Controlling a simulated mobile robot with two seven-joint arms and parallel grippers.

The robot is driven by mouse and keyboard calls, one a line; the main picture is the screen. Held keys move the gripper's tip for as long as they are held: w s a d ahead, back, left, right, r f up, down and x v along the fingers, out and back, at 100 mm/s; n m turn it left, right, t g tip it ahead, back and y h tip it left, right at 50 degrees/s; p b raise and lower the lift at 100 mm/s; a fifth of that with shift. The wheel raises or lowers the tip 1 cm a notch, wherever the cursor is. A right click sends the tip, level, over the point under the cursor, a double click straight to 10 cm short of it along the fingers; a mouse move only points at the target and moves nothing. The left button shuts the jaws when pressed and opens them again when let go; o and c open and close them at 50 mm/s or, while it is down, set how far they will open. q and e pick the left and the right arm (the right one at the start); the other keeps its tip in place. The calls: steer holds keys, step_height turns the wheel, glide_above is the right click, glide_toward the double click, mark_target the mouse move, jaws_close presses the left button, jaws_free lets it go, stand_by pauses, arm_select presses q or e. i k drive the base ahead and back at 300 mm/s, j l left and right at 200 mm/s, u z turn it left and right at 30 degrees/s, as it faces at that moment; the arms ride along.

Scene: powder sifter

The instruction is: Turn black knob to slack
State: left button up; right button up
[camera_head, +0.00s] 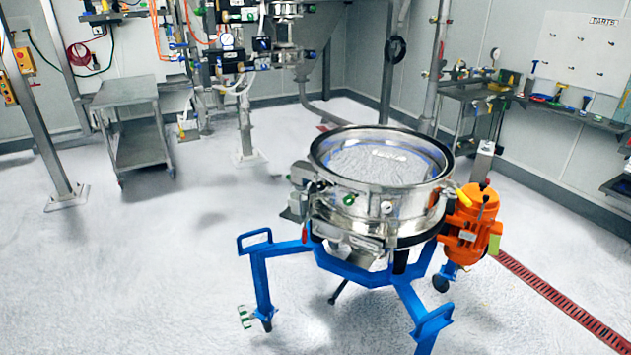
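The powder sifter (381,200) is a round steel drum with an open top, standing on a blue frame (362,270) with legs. An orange motor (468,232) is mounted on its right side. A small black knob (483,186) on a short stem shows at the top of the motor; it is too small to tell its turn position. A dark handle (338,292) also sticks out under the drum, and I cannot tell which of the two is the task's knob. Green and white small fittings sit on the drum's front. Neither of my grippers is in view.
A grey steel cart (133,131) stands at the back left near a metal post (42,105). A wall bench (575,113) with tools runs along the right. A red floor grate (556,295) runs to the lower right. The floor left of the sifter is clear.

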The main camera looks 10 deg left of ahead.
mark_target(321, 187)
steer(key=i+j+z, duration=0.1)
steer(key=j, duration=0.25)
steer(key=i+j, duration=0.3)
steer(key=i+j+z, duration=0.15)
steer(key=j, duration=0.3)
steer(key=i+j, duration=0.2)
steer(key=j, duration=0.2)
steer(key=i+j+z, duration=0.15)
steer(key=j, duration=0.25)
steer(key=i+j+z, duration=0.1)
steer(key=j, duration=0.3)
steer(key=i+j, duration=0.2)
steer(key=j, duration=0.25)
steer(key=i+j+z, duration=0.15)
steer(key=j, duration=0.25)
